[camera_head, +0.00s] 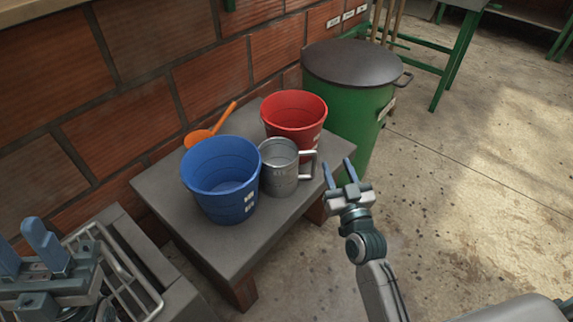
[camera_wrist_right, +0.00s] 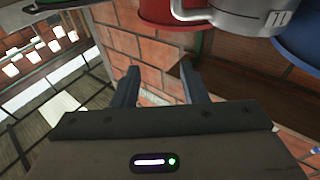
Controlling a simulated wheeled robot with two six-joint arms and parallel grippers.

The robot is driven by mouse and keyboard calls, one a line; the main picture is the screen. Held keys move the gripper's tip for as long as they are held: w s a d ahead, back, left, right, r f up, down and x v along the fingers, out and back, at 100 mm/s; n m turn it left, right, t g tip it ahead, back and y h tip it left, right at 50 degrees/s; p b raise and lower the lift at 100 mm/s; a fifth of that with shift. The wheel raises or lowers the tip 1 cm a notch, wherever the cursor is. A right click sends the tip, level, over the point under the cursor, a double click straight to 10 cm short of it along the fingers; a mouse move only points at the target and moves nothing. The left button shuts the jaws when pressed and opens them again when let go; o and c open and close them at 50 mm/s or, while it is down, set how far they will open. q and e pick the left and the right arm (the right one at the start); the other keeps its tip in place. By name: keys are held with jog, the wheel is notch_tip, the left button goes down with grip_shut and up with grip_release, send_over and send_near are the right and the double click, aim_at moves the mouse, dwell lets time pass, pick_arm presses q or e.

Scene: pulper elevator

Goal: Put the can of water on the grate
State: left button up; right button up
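The metal can (camera_head: 280,168) stands upright on a small grey table (camera_head: 168,200), between a blue bucket and a red bucket. Its handle faces right, toward my right gripper (camera_head: 340,178). That gripper is open and empty, just right of the handle and apart from it. In the right wrist view the can (camera_wrist_right: 238,18) shows at the top edge, beyond the open fingers (camera_wrist_right: 157,85). Its contents cannot be made out. A barred metal rack, likely the grate (camera_head: 128,284), is at the lower left. My left gripper (camera_head: 28,250) is over its left part, fingers apart, with nothing visible between them.
The blue bucket (camera_head: 222,180) touches or nearly touches the can on the left. The red bucket (camera_head: 294,116) is close behind. An orange scoop (camera_head: 205,131) lies behind them. A green lidded barrel (camera_head: 352,105) stands behind the table. The floor at right is open.

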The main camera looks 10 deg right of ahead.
jog(key=g, duration=0.2)
send_near(316, 162)
jog(key=w, duration=0.2)
jog(key=shift+n+y, duration=0.3)
jog(key=shift+y, duration=0.1)
jog(key=shift+w+a+r, duration=0.1)
jog(key=shift+w+a, duration=0.05)
jog(key=shift+w, duration=2.5)
jog(key=shift+w+a, duration=0.1)
jog(key=shift+w, duration=2.6)
jog(key=shift+c, duration=0.4)
grip_shut()
